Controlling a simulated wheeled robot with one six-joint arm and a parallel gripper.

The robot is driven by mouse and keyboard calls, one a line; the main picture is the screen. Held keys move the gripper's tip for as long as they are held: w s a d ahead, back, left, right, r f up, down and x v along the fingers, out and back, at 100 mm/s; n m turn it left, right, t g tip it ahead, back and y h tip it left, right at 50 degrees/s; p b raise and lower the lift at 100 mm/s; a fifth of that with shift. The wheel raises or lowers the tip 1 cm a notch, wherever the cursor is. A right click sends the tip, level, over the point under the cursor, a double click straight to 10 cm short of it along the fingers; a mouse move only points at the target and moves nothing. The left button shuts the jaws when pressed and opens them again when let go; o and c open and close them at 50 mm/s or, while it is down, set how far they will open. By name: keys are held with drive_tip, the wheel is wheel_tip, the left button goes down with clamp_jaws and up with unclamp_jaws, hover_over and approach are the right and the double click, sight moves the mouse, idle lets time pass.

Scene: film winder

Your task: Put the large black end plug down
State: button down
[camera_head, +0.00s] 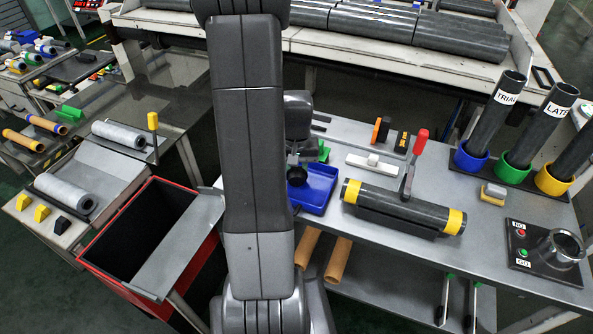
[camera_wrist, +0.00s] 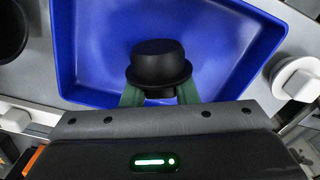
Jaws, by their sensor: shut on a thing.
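The large black end plug (camera_wrist: 158,62) is between the green fingers of my gripper (camera_wrist: 160,94) in the wrist view. Its round, stepped end points away from my gripper. Behind it is the blue tray (camera_wrist: 90,50), and the plug appears over the tray's inside; I cannot tell whether it touches the tray floor. In the head view the blue tray (camera_head: 318,190) lies on the grey bench, just right of my arm.
A black tube with yellow ends (camera_head: 400,208) rests right of the tray, beside a red-handled lever (camera_head: 418,145). Black tubes stand in blue, green and yellow cups (camera_head: 513,168) at the right. A red-rimmed bin (camera_head: 100,240) stands left of my arm. A white knob (camera_wrist: 297,80) is near the tray.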

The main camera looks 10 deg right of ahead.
drive_tip(key=shift+f, duration=0.2)
drive_tip(key=c, duration=1.1)
unclamp_jaws()
drive_tip(key=shift+c, duration=0.2)
drive_tip(key=shift+r, duration=0.1)
wheel_tip(320, 180, up, 12)
